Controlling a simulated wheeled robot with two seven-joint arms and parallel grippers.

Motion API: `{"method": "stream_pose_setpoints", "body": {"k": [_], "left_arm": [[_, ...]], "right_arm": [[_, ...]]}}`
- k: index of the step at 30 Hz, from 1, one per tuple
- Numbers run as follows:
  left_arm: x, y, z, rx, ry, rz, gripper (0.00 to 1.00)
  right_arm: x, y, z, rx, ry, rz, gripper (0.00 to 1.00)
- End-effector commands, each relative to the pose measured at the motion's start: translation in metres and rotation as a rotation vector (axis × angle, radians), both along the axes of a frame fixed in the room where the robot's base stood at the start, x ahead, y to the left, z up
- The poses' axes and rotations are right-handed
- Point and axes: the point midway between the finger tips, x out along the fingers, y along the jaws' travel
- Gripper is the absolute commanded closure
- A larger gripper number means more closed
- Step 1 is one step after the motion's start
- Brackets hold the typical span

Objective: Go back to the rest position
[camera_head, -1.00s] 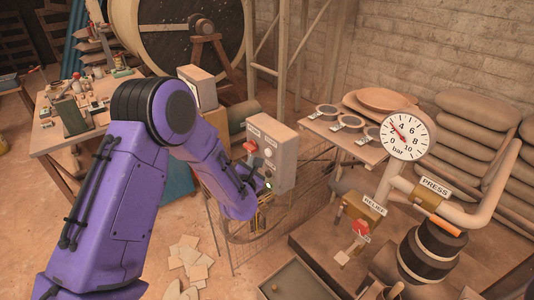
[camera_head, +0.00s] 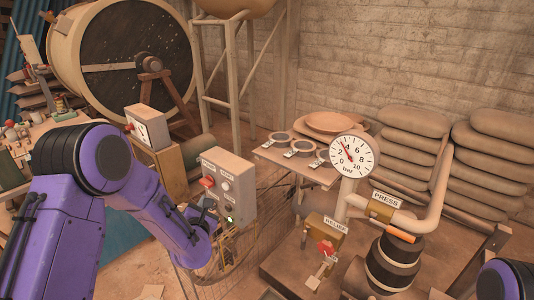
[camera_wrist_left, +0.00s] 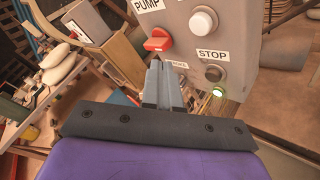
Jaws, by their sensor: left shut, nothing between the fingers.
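My left arm (camera_head: 75,205) reaches in from the left in the head view, with its wrist in front of the grey control box (camera_head: 235,177). In the left wrist view my left gripper (camera_wrist_left: 161,72) is shut and empty. Its fingertips are just below the red PUMP switch (camera_wrist_left: 158,41) and beside the STOP button (camera_wrist_left: 213,73); I cannot tell whether they touch the box. A green lamp (camera_wrist_left: 218,92) glows at the box's lower edge. Only a purple part of my right arm (camera_head: 505,280) shows at the lower right; its gripper is out of view.
A wire fence (camera_head: 265,225) runs below and right of the box. The pressure gauge (camera_head: 353,155), PRESS pipework (camera_head: 432,205) and red RELIEF handle (camera_head: 325,249) stand at the right. A cluttered workbench (camera_head: 45,125) is at the left, before a large drum (camera_head: 130,55).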

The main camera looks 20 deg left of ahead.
Motion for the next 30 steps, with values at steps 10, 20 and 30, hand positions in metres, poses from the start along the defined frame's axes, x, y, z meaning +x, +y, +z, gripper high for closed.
{"method": "stream_pose_setpoints", "body": {"k": [10,20,30], "left_arm": [[-0.026,-0.013,-0.036,0.665,0.42,-0.181,1.0],[-0.242,-0.058,-0.215,1.572,1.223,-1.113,1.0],[-0.364,-0.068,-0.261,1.536,1.39,-1.46,1.0]], "right_arm": [[0.0,0.0,0.0,0.0,0.0,0.0,0.64],[0.0,0.0,-0.006,0.0,0.0,0.0,0.64],[0.0,0.0,-0.008,0.0,0.0,0.0,0.64]]}}
